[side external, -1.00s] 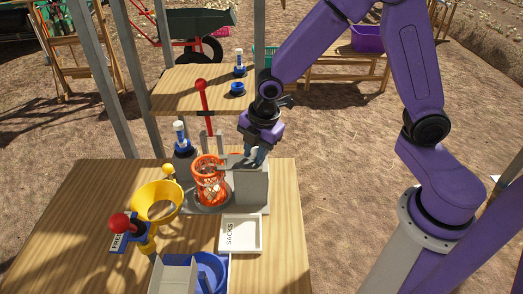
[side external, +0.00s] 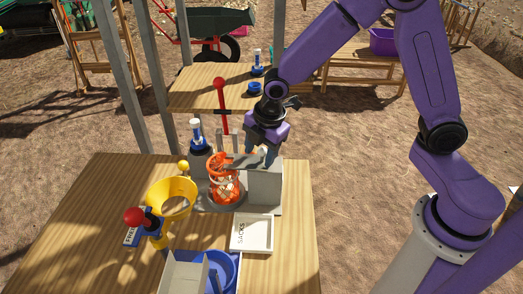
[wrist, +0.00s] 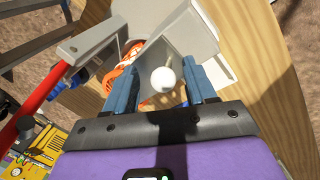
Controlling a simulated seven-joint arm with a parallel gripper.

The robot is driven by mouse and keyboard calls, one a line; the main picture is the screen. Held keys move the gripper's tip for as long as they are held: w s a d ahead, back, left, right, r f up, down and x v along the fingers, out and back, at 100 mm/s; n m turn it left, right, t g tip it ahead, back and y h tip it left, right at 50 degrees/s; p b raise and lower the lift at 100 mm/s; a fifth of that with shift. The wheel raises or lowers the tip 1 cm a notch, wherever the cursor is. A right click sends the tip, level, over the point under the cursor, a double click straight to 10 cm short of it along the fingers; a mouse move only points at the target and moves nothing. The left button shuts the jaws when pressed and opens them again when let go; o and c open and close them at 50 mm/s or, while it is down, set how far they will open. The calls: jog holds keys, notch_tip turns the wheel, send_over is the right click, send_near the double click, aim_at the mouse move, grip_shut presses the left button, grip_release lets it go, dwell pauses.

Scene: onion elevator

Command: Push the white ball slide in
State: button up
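The white ball (wrist: 164,80) sits on the end of a thin rod at the grey block (side external: 265,188), as the wrist view shows. In the side view the ball is hidden. My gripper (wrist: 160,72) has its two blue fingers apart, one on each side of the ball, with visible gaps. In the side view my gripper (side external: 261,156) points down at the top of the grey block, just right of the orange mesh basket (side external: 224,185). Contact with the ball cannot be told.
A red-knobbed lever (side external: 221,85) stands behind the basket. A yellow funnel (side external: 172,193) and a red-knobbed blue part (side external: 135,216) are at left. A white SACKS tray (side external: 252,234) and blue bin (side external: 222,270) are in front. The table (side external: 290,250) is clear at front right.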

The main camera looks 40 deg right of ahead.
jog(key=shift+s+d+f, duration=0.1)
jog(key=shift+r, duration=3.05)
